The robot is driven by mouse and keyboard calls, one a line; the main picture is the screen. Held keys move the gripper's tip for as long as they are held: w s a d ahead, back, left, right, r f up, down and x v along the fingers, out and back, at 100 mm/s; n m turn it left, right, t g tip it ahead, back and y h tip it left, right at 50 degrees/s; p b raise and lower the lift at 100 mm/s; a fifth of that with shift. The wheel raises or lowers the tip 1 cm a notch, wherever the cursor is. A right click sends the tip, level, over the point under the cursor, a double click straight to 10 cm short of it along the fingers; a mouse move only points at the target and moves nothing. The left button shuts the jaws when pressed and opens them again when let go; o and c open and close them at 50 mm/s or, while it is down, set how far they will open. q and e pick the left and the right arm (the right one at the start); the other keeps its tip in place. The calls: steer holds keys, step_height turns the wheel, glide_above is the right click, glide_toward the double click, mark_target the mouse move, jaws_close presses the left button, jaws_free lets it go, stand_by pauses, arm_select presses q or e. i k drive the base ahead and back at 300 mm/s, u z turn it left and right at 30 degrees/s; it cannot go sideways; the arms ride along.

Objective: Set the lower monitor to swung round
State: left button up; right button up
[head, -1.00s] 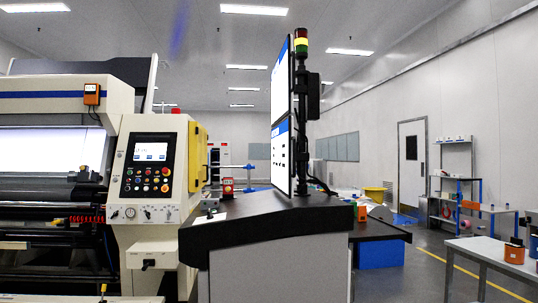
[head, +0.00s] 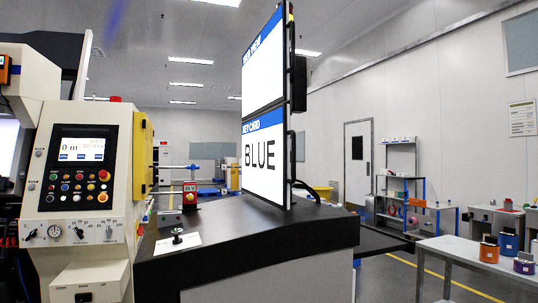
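The lower monitor (head: 264,156) stands upright on a dark-topped console (head: 250,232) in the middle of the head view. Its screen is seen at a slant, facing left and toward me, with a blue header and the large word BLUE. The upper monitor (head: 263,62) is mounted directly above it on the same dark pole, at a similar slant, with a blue header. Neither of my grippers shows in the head view.
A cream machine with a control panel (head: 80,172) stands close on the left. A small red box (head: 190,192) and a white card (head: 178,243) are on the console. A grey table (head: 470,262) with coloured rolls is at the right. Open floor lies between console and table.

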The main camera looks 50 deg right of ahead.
mark_target(266, 157)
steer(key=z, duration=0.7)
steer(key=i, duration=1)
steer(key=z, duration=0.85)
